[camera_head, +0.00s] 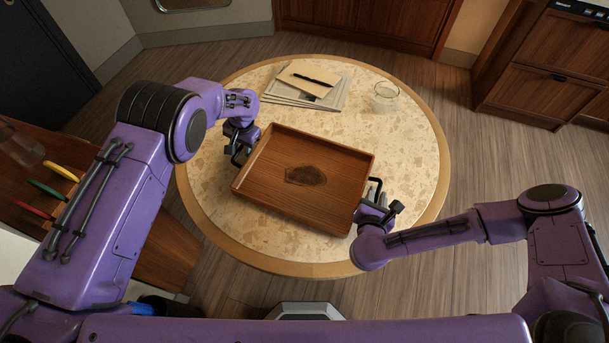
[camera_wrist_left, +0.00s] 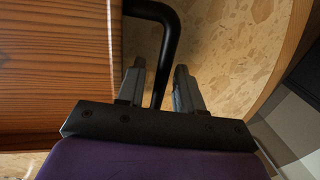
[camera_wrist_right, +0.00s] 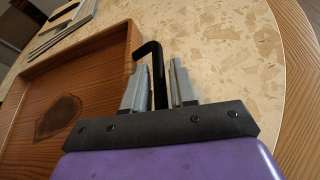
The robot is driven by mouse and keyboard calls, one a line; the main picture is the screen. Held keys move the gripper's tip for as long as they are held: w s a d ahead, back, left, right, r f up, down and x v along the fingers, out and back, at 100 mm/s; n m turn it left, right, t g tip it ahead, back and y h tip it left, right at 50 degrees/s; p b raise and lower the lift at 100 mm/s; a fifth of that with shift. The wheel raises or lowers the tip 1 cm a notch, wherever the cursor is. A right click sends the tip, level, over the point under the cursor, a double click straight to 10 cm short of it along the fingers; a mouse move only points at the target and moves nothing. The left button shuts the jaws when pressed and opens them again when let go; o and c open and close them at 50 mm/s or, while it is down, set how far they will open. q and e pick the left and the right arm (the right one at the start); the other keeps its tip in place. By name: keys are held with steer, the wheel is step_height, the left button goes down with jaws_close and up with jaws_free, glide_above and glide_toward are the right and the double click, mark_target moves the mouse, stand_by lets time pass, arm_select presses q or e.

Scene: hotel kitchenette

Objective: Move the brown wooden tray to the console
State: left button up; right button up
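The brown wooden tray (camera_head: 265,187) lies tilted in the picture over the round table, empty, with a dark patch on its floor. It has a black handle at each short end. My left gripper (camera_head: 239,145) is at the left end; in the left wrist view the black handle (camera_wrist_left: 168,40) passes between its fingers, with narrow gaps beside it. My right gripper (camera_head: 375,196) is at the right end; in the right wrist view its fingers stand either side of the other handle (camera_wrist_right: 157,75), with slight gaps. Whether the tray touches the table is unclear. I cannot identify the console.
The round table (camera_head: 420,150) also holds papers with a pad and pen (camera_head: 308,80) at the back and a clear glass (camera_head: 385,97) at back right. A wooden surface with coloured-handled utensils (camera_head: 48,190) is at left. Wooden cabinets (camera_head: 550,70) stand at back right.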

arm_select(q)
jaws_close()
arm_select(e)
jaws_close()
arm_select(q)
steer(key=shift+r, duration=0.1)
arm_select(e)
steer(key=shift+r, duration=0.1)
